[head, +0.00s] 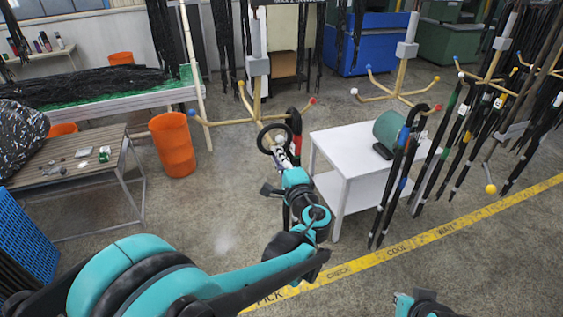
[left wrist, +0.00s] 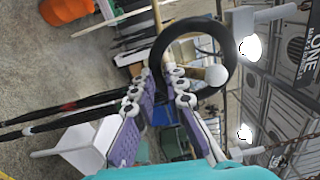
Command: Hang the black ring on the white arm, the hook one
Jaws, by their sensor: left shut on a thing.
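My left gripper (head: 287,157) is shut on the black ring (head: 263,139) and holds it up in front of a rack. The ring also shows in the left wrist view (left wrist: 157,51), beyond the fingertips (left wrist: 165,82). The rack's arms end in coloured balls: blue (head: 192,112), yellow (head: 241,84), red (head: 312,101) and white (head: 279,139). The white ball (left wrist: 216,75) appears within the ring's outline in both views. I cannot tell whether it is through the ring or only in line with it.
A white table (head: 345,133) with a green cylinder (head: 390,128) stands right of the rack. Dark hoses (head: 395,185) hang at the right. An orange bin (head: 173,145) and a wooden table (head: 75,165) stand left. The floor between is clear.

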